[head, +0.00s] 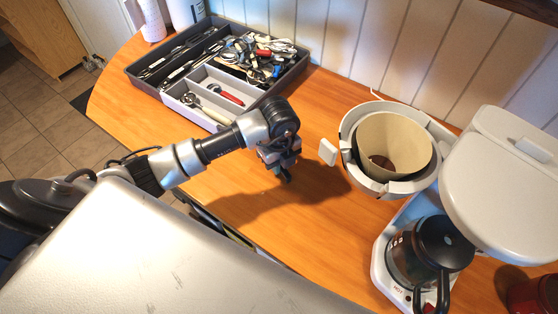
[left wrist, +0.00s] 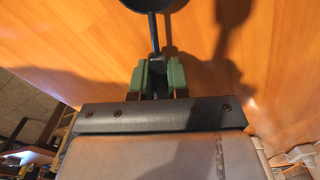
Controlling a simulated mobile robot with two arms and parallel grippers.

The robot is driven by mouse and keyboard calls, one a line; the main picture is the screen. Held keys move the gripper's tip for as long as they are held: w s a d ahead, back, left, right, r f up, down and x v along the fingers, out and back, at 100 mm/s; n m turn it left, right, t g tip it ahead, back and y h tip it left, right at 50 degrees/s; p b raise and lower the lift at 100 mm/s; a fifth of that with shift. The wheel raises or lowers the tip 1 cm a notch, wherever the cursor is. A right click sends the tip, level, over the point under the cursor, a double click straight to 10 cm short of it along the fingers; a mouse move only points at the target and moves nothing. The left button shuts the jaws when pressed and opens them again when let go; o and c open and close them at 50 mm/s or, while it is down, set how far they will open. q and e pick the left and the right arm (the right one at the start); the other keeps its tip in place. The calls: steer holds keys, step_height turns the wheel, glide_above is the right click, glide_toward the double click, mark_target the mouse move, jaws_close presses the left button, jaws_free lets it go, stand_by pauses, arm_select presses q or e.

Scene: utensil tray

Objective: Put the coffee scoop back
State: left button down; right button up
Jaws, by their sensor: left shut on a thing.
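My left gripper (head: 284,172) is above the wooden counter, between the utensil tray (head: 291,78) and the coffee maker. In the left wrist view its green-sided fingers (left wrist: 158,76) are shut on the dark handle of the coffee scoop (left wrist: 154,34). The scoop's round black bowl sits at the top edge of that view and is cut off. In the head view the scoop is mostly hidden by the gripper and hard to tell apart from it. My right gripper is not in view.
The tray holds many mixed utensils, with a red-handled one (head: 228,97) in a light grey front compartment. The coffee maker (head: 515,185) stands at the right, its filter basket (head: 350,130) swung out and its glass carafe (head: 405,262) below. Counter between them is clear.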

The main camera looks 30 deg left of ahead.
arm_select(q)
steer(key=shift+s+f, duration=0.1)
steer(key=shift+f, duration=0.1)
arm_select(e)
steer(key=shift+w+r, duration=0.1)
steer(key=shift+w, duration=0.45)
arm_select(q)
steer(key=c, duration=1.6)
jaws_free()
steer(key=shift+f, duration=0.15)
steer(key=o, duration=0.5)
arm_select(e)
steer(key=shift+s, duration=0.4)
